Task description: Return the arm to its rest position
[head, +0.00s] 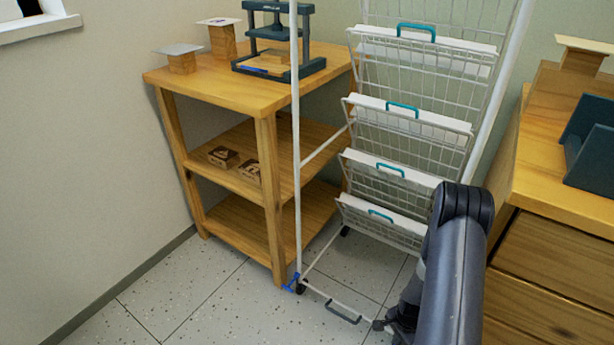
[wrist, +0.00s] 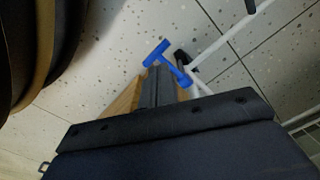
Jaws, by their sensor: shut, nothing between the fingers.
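My arm (head: 458,265) reaches down at the lower right of the head view, in front of the white wire rack. Its lower end runs toward the bottom edge, and I cannot make out the fingers there. In the wrist view my gripper (wrist: 158,80) shows its grey fingers together, with nothing held between them. A blue lever (wrist: 166,62) at the foot of the rack appears just beyond the fingertips; I cannot tell the gap. The blue lever also shows in the head view (head: 292,282), apart from my arm.
The wheeled white rack (head: 297,150) stands close behind my arm, with several shelves with teal handles. A wooden shelf unit (head: 265,95) holding a dark press (head: 278,45) is to its left. A wooden cabinet (head: 550,260) stands close on the right. Speckled floor (head: 200,295) is clear at front left.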

